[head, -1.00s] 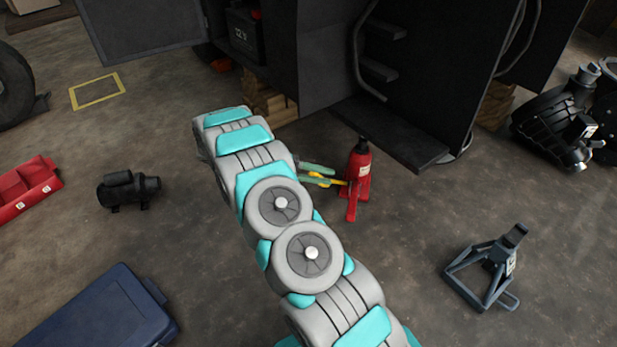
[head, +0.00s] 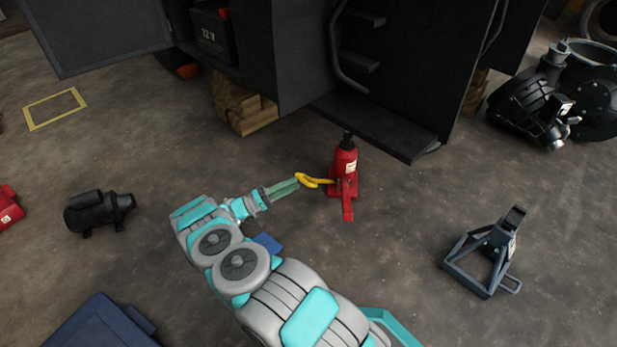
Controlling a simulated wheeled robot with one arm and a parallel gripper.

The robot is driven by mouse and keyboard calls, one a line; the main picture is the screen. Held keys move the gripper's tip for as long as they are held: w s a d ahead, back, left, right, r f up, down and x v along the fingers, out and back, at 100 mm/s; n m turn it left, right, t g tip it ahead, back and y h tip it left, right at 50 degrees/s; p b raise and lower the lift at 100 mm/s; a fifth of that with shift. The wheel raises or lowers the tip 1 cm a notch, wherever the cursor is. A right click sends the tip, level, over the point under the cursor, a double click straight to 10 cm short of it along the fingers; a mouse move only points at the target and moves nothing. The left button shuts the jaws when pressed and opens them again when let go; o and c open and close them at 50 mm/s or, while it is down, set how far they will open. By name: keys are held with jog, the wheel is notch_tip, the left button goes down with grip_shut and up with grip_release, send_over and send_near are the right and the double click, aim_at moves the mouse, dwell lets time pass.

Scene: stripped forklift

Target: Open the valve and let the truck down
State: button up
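The red bottle jack (head: 345,165) stands upright on the floor by the truck's dark lower step. A yellow piece with a looped end (head: 312,181) sticks out from its left side, low down. My gripper (head: 298,182) reaches in from the left, with its green fingers close together at the yellow loop. I cannot tell whether they grip the loop or only touch it. The dark truck body (head: 400,70) fills the top middle; its step (head: 385,128) is behind and right of the jack. The valve itself is too small to make out.
Wooden blocks (head: 243,108) lie under the truck at left. A grey jack stand (head: 485,255) stands at right, a black motor (head: 98,212) at left, and a blue case (head: 100,325) at bottom left. Black machine parts (head: 540,105) lie at upper right.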

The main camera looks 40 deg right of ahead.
aim_at(319, 181)
jog(key=x, duration=0.7)
jog(key=shift+d+b, duration=0.25)
jog(key=shift+b, duration=0.2)
jog(key=shift+s, duration=0.1)
grip_shut()
